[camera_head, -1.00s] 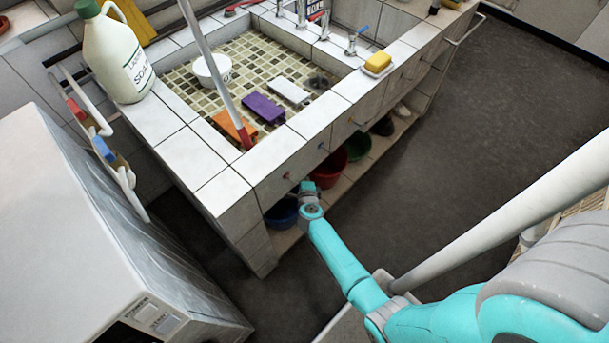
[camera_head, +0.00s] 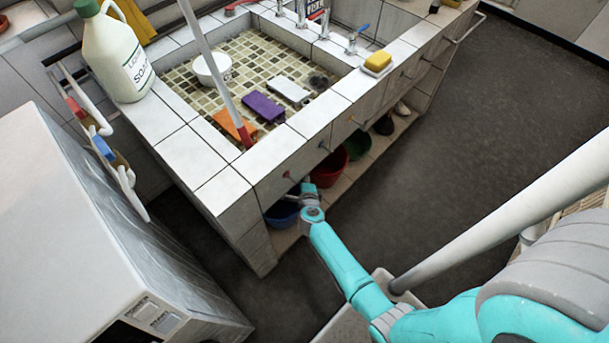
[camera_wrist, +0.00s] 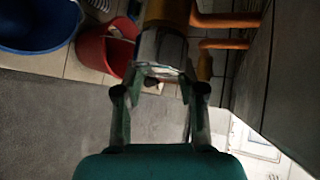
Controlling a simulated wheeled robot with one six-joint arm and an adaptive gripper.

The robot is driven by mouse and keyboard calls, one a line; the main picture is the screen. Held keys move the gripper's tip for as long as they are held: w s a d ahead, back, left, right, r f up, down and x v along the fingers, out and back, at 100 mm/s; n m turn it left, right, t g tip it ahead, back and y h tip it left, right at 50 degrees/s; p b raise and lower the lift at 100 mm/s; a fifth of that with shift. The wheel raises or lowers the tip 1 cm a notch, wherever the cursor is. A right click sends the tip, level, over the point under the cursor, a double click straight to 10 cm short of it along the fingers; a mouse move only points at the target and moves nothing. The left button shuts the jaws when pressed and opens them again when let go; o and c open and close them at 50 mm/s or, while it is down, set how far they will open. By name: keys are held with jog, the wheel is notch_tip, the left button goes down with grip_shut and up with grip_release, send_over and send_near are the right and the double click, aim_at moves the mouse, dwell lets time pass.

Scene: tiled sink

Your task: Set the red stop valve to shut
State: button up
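Small coloured spots show on the sink's tiled front (camera_head: 265,190) in the head view: a red one (camera_head: 287,174), a blue one and a yellow one. The red one may be the stop valve's handle; it is too small to tell its setting. My gripper (camera_head: 309,188) is low in front of the sink, just below and right of the red spot. In the wrist view my gripper (camera_wrist: 160,76) has its two fingers apart, with a grey metallic part (camera_wrist: 161,50) beyond or between the tips. Contact is unclear. No red handle is clear there.
A blue bucket (camera_wrist: 38,22) and a red bucket (camera_wrist: 103,50) stand close by under the sink. Orange pipes (camera_wrist: 226,44) run beside the fingertips at right. A white machine (camera_head: 75,220) stands left of the sink. The floor (camera_head: 450,150) at right is clear.

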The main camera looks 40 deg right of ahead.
jog(key=s+a, duration=0.7)
jog(key=s, duration=0.2)
jog(key=shift+a, duration=0.15)
